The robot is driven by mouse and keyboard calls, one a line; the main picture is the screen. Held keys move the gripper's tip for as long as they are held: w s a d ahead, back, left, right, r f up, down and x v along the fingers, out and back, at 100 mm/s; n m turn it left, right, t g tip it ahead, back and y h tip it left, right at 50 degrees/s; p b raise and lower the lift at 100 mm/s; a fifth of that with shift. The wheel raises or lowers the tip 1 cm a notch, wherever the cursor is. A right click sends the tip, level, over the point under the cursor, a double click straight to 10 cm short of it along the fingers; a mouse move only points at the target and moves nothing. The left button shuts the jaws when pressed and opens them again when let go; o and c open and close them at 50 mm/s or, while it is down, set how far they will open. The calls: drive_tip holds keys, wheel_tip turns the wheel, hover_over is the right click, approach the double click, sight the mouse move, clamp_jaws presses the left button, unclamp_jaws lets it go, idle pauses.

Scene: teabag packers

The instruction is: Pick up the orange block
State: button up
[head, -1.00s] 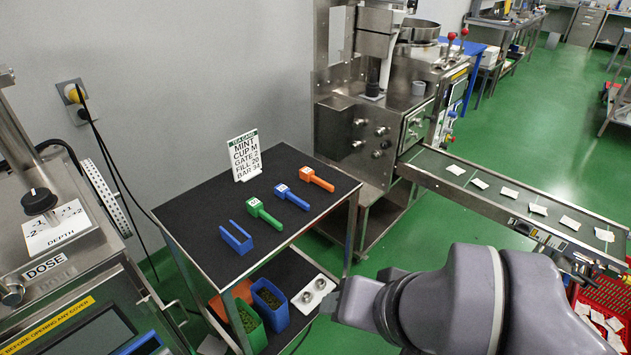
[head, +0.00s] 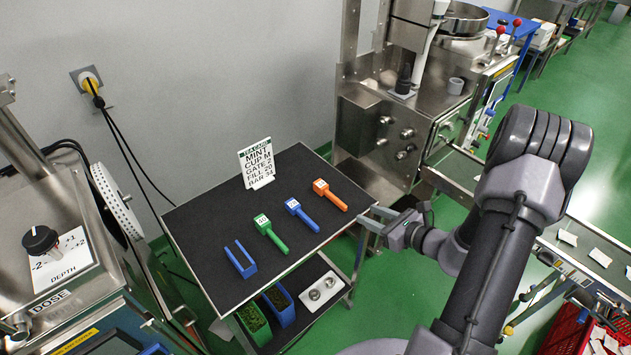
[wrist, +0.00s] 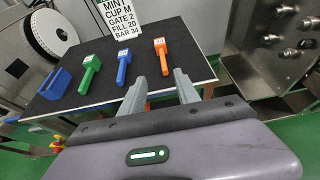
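The orange block (head: 321,187) lies on the black top of the cart, with an orange handle pointing toward the front right and a white label on it. It also shows in the wrist view (wrist: 160,45), beyond my fingertips and near the middle. My gripper (head: 368,217) is open and empty at the cart's right edge, to the right of the orange handle and apart from it. In the wrist view my two fingers (wrist: 157,82) are spread apart, pointing toward the orange block.
A blue block (head: 293,205), a green block (head: 263,222) and a blue open holder (head: 240,259) stand left of it on the cart. A white card (head: 256,163) stands at the back. A steel machine (head: 390,130) is behind right. A lower shelf holds containers.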

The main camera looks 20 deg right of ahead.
sight(341, 202)
drive_tip(key=b+x, duration=0.1)
drive_tip(key=x, duration=0.3)
drive_tip(key=b+x, duration=0.1)
drive_tip(key=x, duration=0.4)
drive_tip(key=b+x, duration=0.1)
drive_tip(key=x, duration=0.3)
drive_tip(key=shift+w+d+f, duration=0.25)
drive_tip(key=shift+w+f, duration=0.05)
drive_tip(key=shift+f, duration=0.25)
clamp_jaws()
